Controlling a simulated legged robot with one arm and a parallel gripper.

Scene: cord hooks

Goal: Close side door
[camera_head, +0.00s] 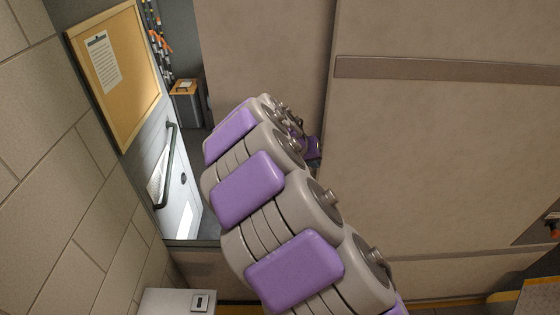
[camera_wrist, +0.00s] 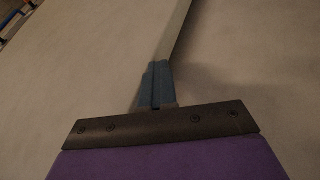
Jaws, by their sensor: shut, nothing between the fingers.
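A light grey door (camera_head: 186,205) with a long dark handle bar (camera_head: 169,150) shows at the left of the head view, partly behind my arm. I cannot tell how far it stands open. My gripper (camera_wrist: 156,84) shows in the wrist view as blue-grey fingers close together and empty, in front of a plain pale surface. I cannot tell whether they touch that surface. In the head view, my purple and grey arm reaches away through the middle and mostly hides its far end, near the large beige panels.
A cork board (camera_head: 116,72) with a paper hangs on the left. A grey bin (camera_head: 187,103) with a brown lid stands beyond it. Large beige panels (camera_head: 440,150) fill the right. A white box (camera_head: 178,302) is at the lower left, by the block wall (camera_head: 45,190).

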